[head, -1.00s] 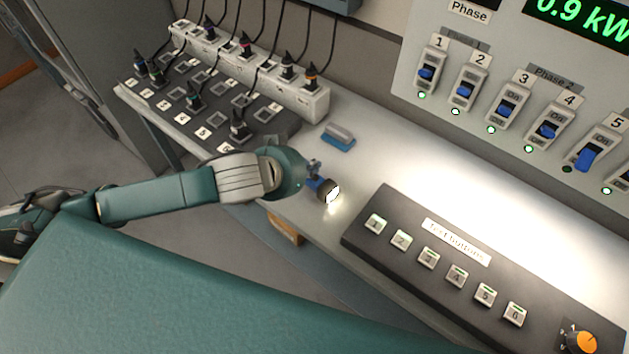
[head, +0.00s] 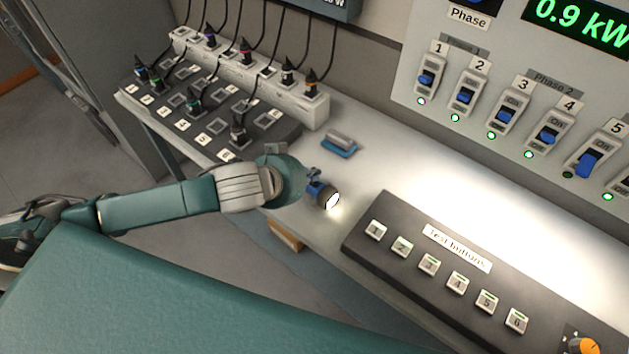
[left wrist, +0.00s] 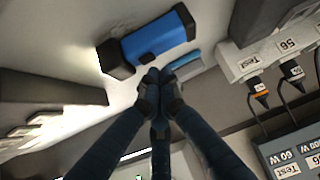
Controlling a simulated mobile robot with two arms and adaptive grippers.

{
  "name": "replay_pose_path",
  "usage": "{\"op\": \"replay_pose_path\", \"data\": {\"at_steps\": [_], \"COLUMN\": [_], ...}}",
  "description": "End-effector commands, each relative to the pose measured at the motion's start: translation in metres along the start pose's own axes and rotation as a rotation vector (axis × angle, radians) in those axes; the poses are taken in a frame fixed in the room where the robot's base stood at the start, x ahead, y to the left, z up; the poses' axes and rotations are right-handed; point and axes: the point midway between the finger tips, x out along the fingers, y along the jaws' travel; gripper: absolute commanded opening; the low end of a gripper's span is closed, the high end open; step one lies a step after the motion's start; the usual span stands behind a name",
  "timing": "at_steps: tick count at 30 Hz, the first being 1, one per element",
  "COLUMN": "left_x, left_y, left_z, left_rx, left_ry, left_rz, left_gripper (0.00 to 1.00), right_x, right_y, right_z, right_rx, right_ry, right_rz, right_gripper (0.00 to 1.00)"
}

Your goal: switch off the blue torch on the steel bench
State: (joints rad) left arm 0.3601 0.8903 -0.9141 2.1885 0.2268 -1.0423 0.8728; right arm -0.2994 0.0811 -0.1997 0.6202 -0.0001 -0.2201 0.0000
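The blue torch (head: 323,191) lies on the steel bench (head: 362,183) near its front edge. It has a dark head, and its lens glows and lights the bench beside it. In the left wrist view the torch (left wrist: 158,40) shows its blue body, with its dark head towards the left. My left gripper (head: 314,173) is at the torch in the head view, partly hidden by my wrist. In the left wrist view its fingertips (left wrist: 158,82) are together, close to the torch's side, with nothing seen between them. I cannot tell whether they touch it. My right gripper is not in view.
A blue-and-grey block (head: 339,144) lies behind the torch. A black box of test buttons (head: 383,262) stands to the right. A white socket strip (head: 262,82) with several plugs and cables is at the back left. Breaker switches (head: 507,112) line the wall panel.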

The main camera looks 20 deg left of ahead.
Motion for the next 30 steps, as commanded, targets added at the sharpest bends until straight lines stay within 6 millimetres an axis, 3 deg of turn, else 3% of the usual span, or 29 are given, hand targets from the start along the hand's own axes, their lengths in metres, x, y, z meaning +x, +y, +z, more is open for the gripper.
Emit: {"op": "replay_pose_path", "data": {"at_steps": [30], "left_x": [0.0062], "left_y": [0.0002], "left_z": [0.0064], "left_rx": [0.0], "left_ry": [0.0], "left_rz": [0.0], "left_gripper": [0.0], "right_x": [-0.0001], "right_y": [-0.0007], "right_z": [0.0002], "right_rx": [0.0], "right_ry": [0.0], "right_rz": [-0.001], "right_gripper": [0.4]}}
